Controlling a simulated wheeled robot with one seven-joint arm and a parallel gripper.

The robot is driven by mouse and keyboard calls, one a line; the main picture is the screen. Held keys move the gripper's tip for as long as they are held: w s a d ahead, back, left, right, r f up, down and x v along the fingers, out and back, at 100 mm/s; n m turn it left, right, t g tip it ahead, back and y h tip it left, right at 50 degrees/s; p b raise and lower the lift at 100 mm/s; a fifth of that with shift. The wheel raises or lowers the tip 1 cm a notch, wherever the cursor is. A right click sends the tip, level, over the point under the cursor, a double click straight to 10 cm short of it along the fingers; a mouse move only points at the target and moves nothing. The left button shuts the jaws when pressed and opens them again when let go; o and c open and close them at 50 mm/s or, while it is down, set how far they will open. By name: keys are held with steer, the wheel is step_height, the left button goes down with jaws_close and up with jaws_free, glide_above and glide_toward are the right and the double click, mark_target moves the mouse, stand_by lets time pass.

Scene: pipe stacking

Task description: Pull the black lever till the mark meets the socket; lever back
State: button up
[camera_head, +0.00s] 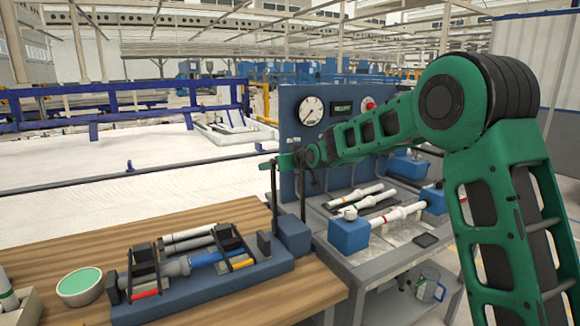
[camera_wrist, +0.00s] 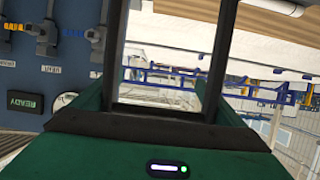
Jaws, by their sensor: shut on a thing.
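My gripper (camera_head: 290,225) points down at the left edge of the blue control panel (camera_head: 318,108), its two dark fingers set wide apart. In the wrist view the fingers (camera_wrist: 166,12) run out of the top of the picture. The tips and what they hold are hidden there, and I cannot make out the held thing. Two black levers show on the panel in the wrist view, one (camera_wrist: 46,36) left of the fingers and a smaller one (camera_wrist: 95,36) nearer them.
A wooden table (camera_head: 85,245) carries a blue rack (camera_head: 205,282) with pipes, and a bowl (camera_head: 80,285). A blue block (camera_head: 293,238) stands at the rack's far right end. The panel's display (camera_wrist: 23,102) reads READY. My arm covers part of the panel.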

steer(key=shift+w+a+f, duration=0.2)
steer(key=shift+a+f, duration=0.1)
steer(key=shift+f, duration=0.15)
steer(key=shift+w+a+f, duration=0.15)
steer(key=shift+a+f, duration=0.1)
steer(key=shift+f, duration=0.2)
steer(key=o, duration=1.2)
steer(key=shift+w+d, duration=0.1)
steer(key=v, duration=1)
steer(key=shift+s+d+r, duration=0.2)
steer(key=shift+r, duration=0.05)
